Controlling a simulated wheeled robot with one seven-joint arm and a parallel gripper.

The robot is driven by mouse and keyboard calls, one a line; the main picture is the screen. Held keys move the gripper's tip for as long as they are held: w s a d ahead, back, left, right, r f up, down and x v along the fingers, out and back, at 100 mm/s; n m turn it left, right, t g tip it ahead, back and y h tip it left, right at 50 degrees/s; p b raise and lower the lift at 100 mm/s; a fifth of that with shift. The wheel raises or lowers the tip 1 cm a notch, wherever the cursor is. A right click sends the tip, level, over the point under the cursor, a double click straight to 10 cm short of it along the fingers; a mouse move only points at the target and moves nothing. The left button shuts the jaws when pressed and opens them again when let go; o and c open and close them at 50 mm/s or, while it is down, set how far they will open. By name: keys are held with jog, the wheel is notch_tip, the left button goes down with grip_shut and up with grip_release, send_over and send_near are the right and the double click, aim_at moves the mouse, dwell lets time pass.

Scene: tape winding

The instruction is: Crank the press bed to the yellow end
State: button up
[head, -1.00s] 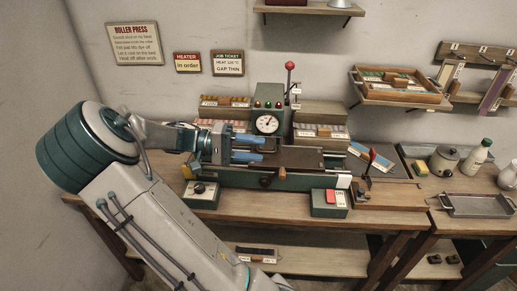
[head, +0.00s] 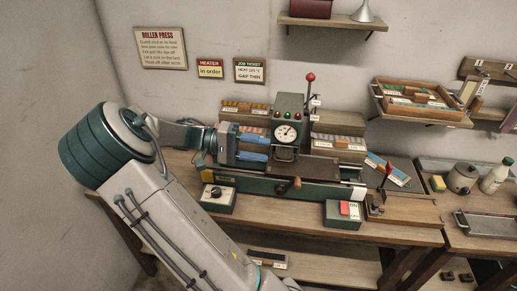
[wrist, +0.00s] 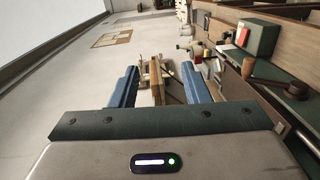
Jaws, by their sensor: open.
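The green roller press (head: 315,190) stands on the wooden bench. Its dark brown bed (head: 312,170) sits right of the roller housing, toward the white end (head: 358,193). A crank with a wooden grip (head: 296,183) is on the press's front side. What looks like the crank also shows at the right of the wrist view (wrist: 248,68). My gripper (head: 268,150), with blue fingers, is open and empty above the left part of the press, up and left of the crank. The open fingers also show in the wrist view (wrist: 161,82).
A black-knob box (head: 215,200) and a red-button box (head: 344,211) stand before the press. A gauge tower (head: 287,131) with a red-topped lever (head: 311,78) rises behind it. A wooden tray shelf (head: 425,103) hangs at right. The air in front of the press is free.

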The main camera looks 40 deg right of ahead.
jog(key=shift+s+d+f, duration=0.1)
jog(key=shift+d+f, duration=0.05)
jog(key=c, duration=0.7)
jog(key=s+d+f+m+y, duration=0.1)
jog(key=d+f+m+y, duration=0.1)
jog(key=s+d+f+m+t+y+b, duration=0.1)
jog(key=s+d+f+m+y, duration=0.1)
jog(key=s+d+f+m+t+y+b, duration=0.1)
jog(key=d+f+y, duration=0.1)
jog(key=y, duration=0.1)
jog(key=shift+s+m, duration=0.4)
grip_shut()
jog(key=s+d+f+m+t+y+b, duration=0.1)
jog(key=s+d+m+t+y+b, duration=0.1)
jog(key=d+m+t, duration=0.35)
jog(key=s+d+f+m+t+y+b, duration=0.1)
jog(key=s+d+m+t+y+b, duration=0.15)
jog(key=d+m+t, duration=0.35)
jog(key=w+a+f+p, duration=0.2)
jog(key=w+a+f, duration=0.1)
jog(key=f, duration=0.5)
jog(key=shift+w+g, duration=0.35)
jog(key=shift+g, duration=0.1)
